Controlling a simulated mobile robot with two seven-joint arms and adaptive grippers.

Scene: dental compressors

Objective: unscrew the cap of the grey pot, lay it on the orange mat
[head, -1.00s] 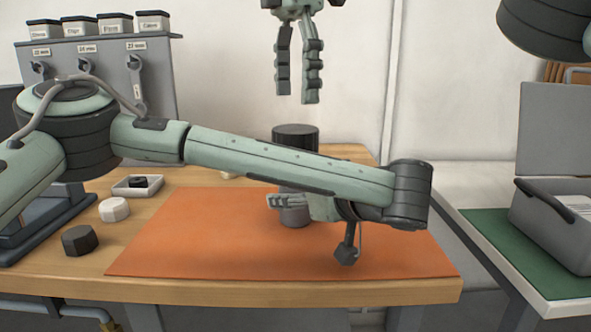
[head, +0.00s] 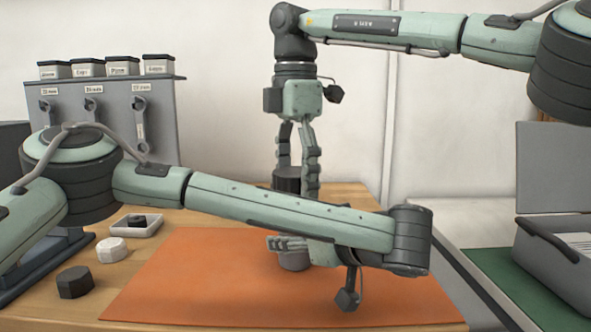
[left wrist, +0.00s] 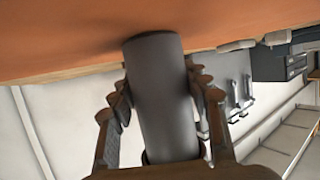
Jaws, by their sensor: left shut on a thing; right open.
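The grey pot (head: 294,262) stands upright over the orange mat (head: 215,285), mostly hidden behind my left forearm. Its dark cap (head: 287,180) shows above the forearm. My left gripper (head: 287,244) is shut on the pot's body from the side. In the left wrist view the grey cylinder (left wrist: 162,95) sits between the fingers of my left gripper (left wrist: 165,85). My right gripper (head: 297,180) points down from above, open, with its fingers on either side of the cap. One finger's tip is hidden behind the cap; contact cannot be told.
A black nut-shaped piece (head: 75,282), a white one (head: 112,250) and a small white tray (head: 150,228) lie left of the mat. A grey rack (head: 100,125) with labelled boxes stands behind. A grey case (head: 560,260) sits on the right. The mat's front is clear.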

